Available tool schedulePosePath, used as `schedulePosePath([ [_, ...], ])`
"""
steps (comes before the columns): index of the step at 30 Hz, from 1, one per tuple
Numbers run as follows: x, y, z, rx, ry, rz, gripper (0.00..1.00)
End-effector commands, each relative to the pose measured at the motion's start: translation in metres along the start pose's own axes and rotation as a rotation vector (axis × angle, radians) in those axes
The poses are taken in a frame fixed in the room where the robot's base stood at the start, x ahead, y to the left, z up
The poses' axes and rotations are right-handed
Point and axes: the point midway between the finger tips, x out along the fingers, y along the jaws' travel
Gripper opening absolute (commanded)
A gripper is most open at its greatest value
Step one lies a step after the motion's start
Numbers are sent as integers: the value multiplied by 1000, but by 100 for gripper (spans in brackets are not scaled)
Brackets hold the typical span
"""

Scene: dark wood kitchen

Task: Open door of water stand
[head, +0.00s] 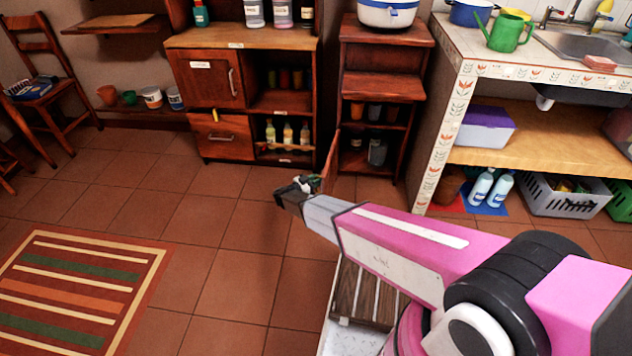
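The water stand (386,86) is a narrow dark wood unit with a white and blue vessel (387,12) on top. Its door (331,160) stands swung out toward me on the left side, seen nearly edge-on. The open front shows shelves with jars and cups (376,150). My gripper (297,188) is at the end of my pink arm, beside the lower near end of the door, on its left. It is small and dark here, and I cannot tell whether it touches the door or whether its fingers are apart.
A wider wooden cabinet (240,85) with bottles stands left of the water stand. A tiled sink counter (520,75) stands right, with bottles and a grey crate (566,198) below. A striped rug (75,290) lies at lower left. The tiled floor (225,230) between is clear.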

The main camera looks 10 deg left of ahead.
Motion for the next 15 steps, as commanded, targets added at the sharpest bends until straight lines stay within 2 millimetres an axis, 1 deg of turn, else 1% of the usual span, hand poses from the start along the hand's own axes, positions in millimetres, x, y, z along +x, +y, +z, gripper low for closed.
schedulePosePath([
  [4, -6, 1, -1, 1, 3, 1, 21],
  [7, -17, 1, -1, 1, 2, 0, 21],
  [15, -68, 0, 0, 0, 1, -1, 21],
])
